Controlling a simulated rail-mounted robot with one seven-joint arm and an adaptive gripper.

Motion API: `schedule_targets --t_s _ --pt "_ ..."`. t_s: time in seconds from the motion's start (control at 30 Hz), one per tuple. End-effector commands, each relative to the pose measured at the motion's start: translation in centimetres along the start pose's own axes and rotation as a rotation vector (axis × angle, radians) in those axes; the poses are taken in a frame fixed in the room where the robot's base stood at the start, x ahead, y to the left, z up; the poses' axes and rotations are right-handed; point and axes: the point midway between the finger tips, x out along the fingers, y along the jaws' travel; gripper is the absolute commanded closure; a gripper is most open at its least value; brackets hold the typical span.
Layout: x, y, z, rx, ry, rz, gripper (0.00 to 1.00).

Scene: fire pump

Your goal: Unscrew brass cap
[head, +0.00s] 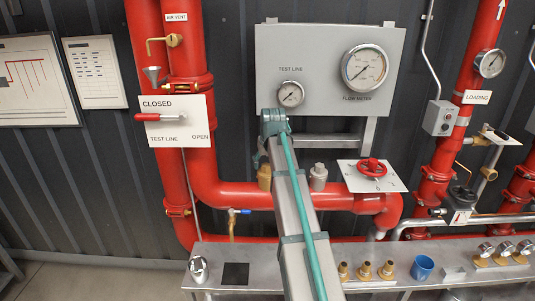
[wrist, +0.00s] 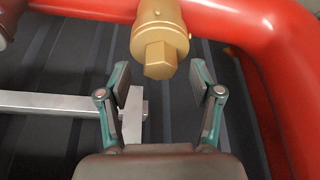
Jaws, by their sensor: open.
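The brass cap (wrist: 159,48) has a hexagonal end and sits on the red pipe (wrist: 85,8) at the top of the wrist view. In the head view the brass cap (head: 265,177) shows just left of my arm, on the red pipe. My gripper (wrist: 161,80) is open, with its two pads apart. The cap's hex end lies between and just beyond the fingertips in the picture; I cannot tell the exact gap. In the head view my arm hides most of the gripper.
A grey cap (head: 318,177) stands on the pipe to the right. A red handwheel (head: 371,169) sits further right. The gauge panel (head: 330,65) is behind and above. A metal bench (head: 240,275) below holds brass fittings and a blue cup (head: 423,267).

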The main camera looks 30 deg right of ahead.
Motion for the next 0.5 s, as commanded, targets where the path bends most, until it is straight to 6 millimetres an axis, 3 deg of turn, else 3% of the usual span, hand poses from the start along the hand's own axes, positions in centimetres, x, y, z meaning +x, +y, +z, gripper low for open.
schedule_targets --t_s 0.2,0.5 --pt "1.6 0.0 0.0 0.000 0.000 0.000 0.35" --pt "1.9 0.0 0.0 0.000 0.000 0.000 0.35"
